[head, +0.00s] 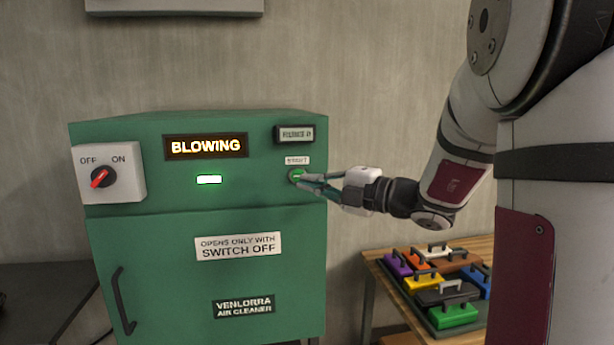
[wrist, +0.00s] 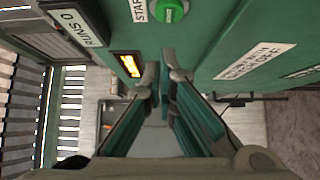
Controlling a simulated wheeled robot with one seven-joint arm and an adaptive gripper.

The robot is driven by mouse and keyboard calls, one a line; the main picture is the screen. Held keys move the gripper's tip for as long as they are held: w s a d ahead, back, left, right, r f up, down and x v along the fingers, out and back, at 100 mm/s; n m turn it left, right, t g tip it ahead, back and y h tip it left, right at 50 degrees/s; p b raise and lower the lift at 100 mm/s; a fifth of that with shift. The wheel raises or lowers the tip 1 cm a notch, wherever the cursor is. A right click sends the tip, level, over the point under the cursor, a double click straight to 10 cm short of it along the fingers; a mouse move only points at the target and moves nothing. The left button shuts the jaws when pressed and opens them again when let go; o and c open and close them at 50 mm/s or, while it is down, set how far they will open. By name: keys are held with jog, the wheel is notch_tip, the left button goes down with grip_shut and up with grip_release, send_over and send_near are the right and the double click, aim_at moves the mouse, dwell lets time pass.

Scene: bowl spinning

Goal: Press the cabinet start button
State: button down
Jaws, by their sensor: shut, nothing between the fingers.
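The green cabinet (head: 150,240) stands against the wall. Its round green start button (head: 297,175) is at the upper right of the front, below a small white label. The button also shows at the top of the wrist view (wrist: 172,10), beside the START label. My gripper (head: 305,179) is shut and empty, coming in from the right with its fingertips at the button in the head view. In the wrist view the fingertips (wrist: 163,75) appear below the button; I cannot tell whether they touch it. The display (head: 206,146) reads BLOWING, and a light (head: 209,180) below glows.
A switch box (head: 125,175) at the left has a slanted red knob, upper end toward ON. A small RUNS counter (head: 295,134) is above the button. A wooden table (head: 480,243) at the right holds several coloured cases. A dark surface (head: 40,285) is at the left.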

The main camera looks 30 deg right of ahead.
jog(key=v, duration=0.8)
jog(key=shift+d+f, duration=0.2)
jog(key=shift+f, duration=0.1)
jog(key=shift+s, duration=0.1)
jog(key=s+a+f+n+g, duration=0.3)
jog(key=s+a+n+g, duration=0.25)
jog(key=a+n, duration=0.5)
jog(key=s+a+f+n+g, duration=0.4)
jog(key=s+a+n+g, duration=0.15)
jog(key=a+n, duration=0.5)
jog(key=s+d+f+n+h, duration=0.1)
jog(key=s+n+h, duration=0.3)
jog(key=n, duration=0.9)
jog(key=s+d+f+n+h, duration=0.2)
jog(key=s+d+n+h, duration=0.1)
jog(key=n, duration=1.1)
jog(key=shift+s+d+h, duration=0.4)
jog(key=shift+s+h, duration=0.3)
jog(key=shift+s, duration=0.25)
